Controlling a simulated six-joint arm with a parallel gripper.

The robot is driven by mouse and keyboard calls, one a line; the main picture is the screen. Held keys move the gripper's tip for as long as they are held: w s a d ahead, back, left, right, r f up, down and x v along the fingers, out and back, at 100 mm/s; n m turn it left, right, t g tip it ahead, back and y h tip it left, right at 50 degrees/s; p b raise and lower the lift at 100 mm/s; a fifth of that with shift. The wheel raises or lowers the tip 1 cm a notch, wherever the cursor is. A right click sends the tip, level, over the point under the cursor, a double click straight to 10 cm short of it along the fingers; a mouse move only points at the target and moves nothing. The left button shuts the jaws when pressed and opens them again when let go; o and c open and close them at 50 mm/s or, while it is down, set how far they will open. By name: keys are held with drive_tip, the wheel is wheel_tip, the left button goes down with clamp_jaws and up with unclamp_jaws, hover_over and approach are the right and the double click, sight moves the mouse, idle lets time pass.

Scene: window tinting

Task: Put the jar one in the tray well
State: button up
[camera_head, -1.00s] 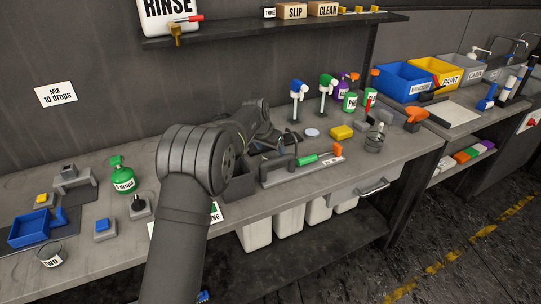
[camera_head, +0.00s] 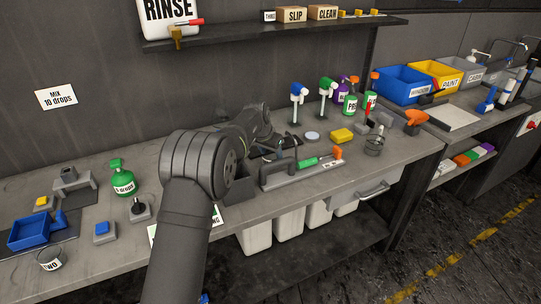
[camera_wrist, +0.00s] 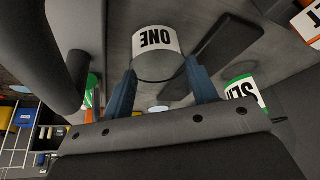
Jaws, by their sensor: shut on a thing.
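Jar one (camera_wrist: 155,42), a small grey jar with a white label reading ONE, shows upside down in the wrist view. My gripper (camera_wrist: 160,84) is shut on it, with one dark blue finger on each side. I cannot tell which part of the bench is the tray well; a blue open tray (camera_head: 28,231) stands at the far left.
Jar two (camera_head: 51,261) stands at the front left edge. A green pump bottle (camera_head: 122,180) stands near the arm. A grey handled tool (camera_head: 290,172) and a yellow sponge (camera_head: 342,135) lie right of the arm. A shelf (camera_head: 270,30) runs above the bench.

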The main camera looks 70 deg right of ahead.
wheel_tip(320, 180, up, 9)
drive_tip(key=shift+r, duration=0.1)
drive_tip(key=shift+w, duration=0.1)
drive_tip(key=w+a+r+n+t, duration=0.15)
drive_tip(key=w+a, duration=0.25)
drive_tip(key=w, duration=0.5)
drive_tip(key=w+a+n, duration=0.2)
drive_tip(key=w+a, duration=0.2)
drive_tip(key=w, duration=0.6)
drive_tip(key=n+t+y, duration=0.2)
drive_tip(key=n+t, duration=0.2)
drive_tip(key=n, duration=0.6)
hover_over(32, 233)
drive_tip(key=shift+g, duration=0.25)
wheel_tip(32, 233, down, 6)
drive_tip(key=shift+f, duration=1.85)
